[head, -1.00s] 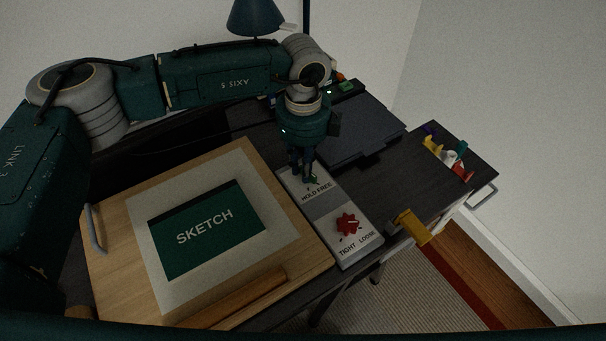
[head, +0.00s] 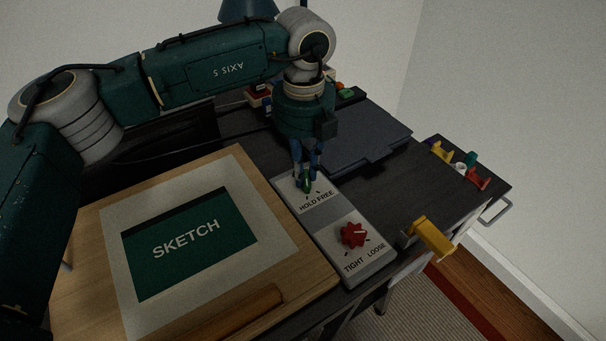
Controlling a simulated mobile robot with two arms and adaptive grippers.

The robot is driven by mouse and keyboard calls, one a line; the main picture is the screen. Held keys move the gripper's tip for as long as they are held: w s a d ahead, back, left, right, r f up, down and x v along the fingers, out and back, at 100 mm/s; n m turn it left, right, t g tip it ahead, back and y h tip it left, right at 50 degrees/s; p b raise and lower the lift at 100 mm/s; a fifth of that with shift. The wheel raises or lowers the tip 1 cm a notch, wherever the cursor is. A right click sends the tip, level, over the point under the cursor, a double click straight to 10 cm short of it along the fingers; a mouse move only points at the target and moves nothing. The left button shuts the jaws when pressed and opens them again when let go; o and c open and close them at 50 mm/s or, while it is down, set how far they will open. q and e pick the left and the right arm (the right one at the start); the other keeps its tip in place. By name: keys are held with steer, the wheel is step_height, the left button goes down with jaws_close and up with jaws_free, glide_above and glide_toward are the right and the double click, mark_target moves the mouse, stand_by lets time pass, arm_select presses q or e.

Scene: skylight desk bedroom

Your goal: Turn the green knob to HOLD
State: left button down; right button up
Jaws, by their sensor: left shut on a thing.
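The green knob (head: 306,183) sits on the far end of a grey panel (head: 340,232), above the printed words HOLD and FREE. My left gripper (head: 306,180) points down over it and is shut on it. The fingers hide most of the knob, so I cannot tell which word its pointer faces. A red knob (head: 353,235) is at the near end of the same panel, above the words TIGHT and LOOSE. My right gripper is not in view.
A wooden board (head: 85,235) with a SKETCH sheet (head: 190,240) lies left of the panel. A dark flat slab (head: 365,140) lies behind. A yellow bracket (head: 432,238) juts from the desk's front edge. Small coloured pieces (head: 472,172) are at the right.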

arm_select(q)
steer(key=shift+w+r, duration=0.1)
steer(key=shift+r, duration=0.05)
stand_by(0.4)
steer(key=c, duration=1.7)
jaws_free()
steer(key=shift+o, duration=0.2)
step_height(320, 180, up, 12)
